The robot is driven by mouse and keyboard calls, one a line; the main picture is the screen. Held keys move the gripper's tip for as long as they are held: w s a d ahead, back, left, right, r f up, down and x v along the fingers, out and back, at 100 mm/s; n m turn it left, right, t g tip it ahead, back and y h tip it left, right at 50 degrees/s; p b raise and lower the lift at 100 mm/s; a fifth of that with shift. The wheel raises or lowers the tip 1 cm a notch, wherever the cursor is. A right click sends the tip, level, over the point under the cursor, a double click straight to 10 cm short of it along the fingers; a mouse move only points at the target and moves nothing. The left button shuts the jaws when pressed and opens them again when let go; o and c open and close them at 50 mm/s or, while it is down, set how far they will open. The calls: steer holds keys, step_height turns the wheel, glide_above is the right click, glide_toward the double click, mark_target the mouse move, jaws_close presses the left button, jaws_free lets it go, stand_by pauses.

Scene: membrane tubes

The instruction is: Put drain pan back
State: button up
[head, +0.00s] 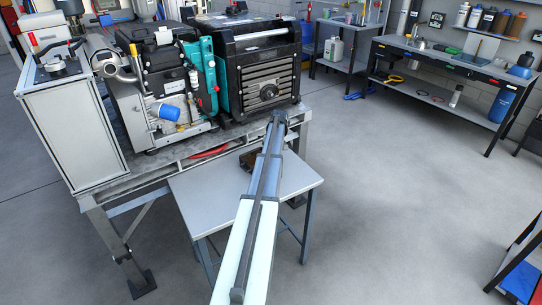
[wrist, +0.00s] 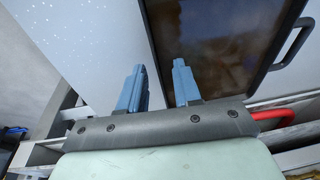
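The drain pan is a dark, shallow tray with a brown, glossy inside, a black rim (wrist: 155,45) and a black bar handle (wrist: 294,45) at its right side in the wrist view. In the head view a small part of the pan (head: 246,161) shows on the small table, left of my arm. My gripper (wrist: 158,66) has two blue fingers that stand apart. The pan's left rim runs between them in the picture; I cannot tell whether they touch it. In the head view my gripper is hidden behind my arm.
The small light-topped table (head: 205,200) stands in front of a metal bench (head: 110,190) carrying an engine (head: 165,95) and a black-and-teal generator (head: 255,70). A red hose (head: 208,153) lies under the bench top. Floor to the right is clear.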

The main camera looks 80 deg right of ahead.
steer(key=v, duration=1.1)
steer(key=shift+r, duration=0.2)
